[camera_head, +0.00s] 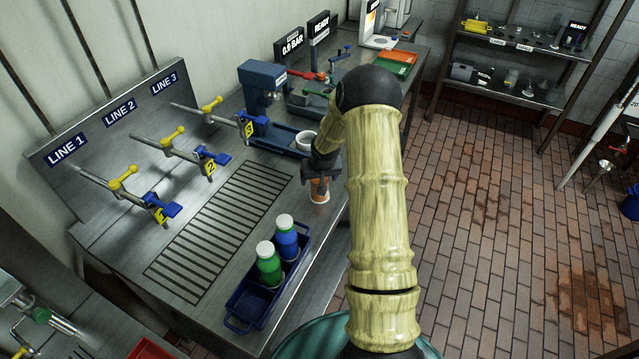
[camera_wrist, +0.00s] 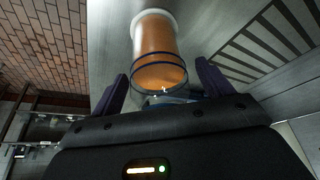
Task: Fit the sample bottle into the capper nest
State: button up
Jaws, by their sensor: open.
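The sample bottle (camera_head: 319,190) is orange with a white lower end, near the right edge of the bench. My gripper (camera_head: 319,174) is right above it, pointing down. In the wrist view the bottle (camera_wrist: 159,48) shows dark blue rings at its near end, and the open fingers of my gripper (camera_wrist: 162,74) lie on either side of that end. I cannot tell whether the fingers touch it or whether it rests on the bench. The blue machine (camera_head: 258,88) behind looks like the capper. A white ring-shaped cup (camera_head: 306,139) at its base may be the nest, partly beside my arm.
A blue crate (camera_head: 240,322) holds a green bottle (camera_head: 268,264) and a blue bottle (camera_head: 286,238) in front. Valve handles on LINE 1 to LINE 3 stick out at left (camera_head: 163,212). The slotted drain area (camera_head: 215,228) is clear. Display signs and trays stand farther back.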

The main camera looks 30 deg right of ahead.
dwell(0.3)
jog(key=c, duration=1.2)
jog(key=shift+r, duration=0.1)
notch_tip(320, 180, up, 10)
jog(key=shift+f+b, duration=0.1)
jog(key=shift+b, duration=0.7)
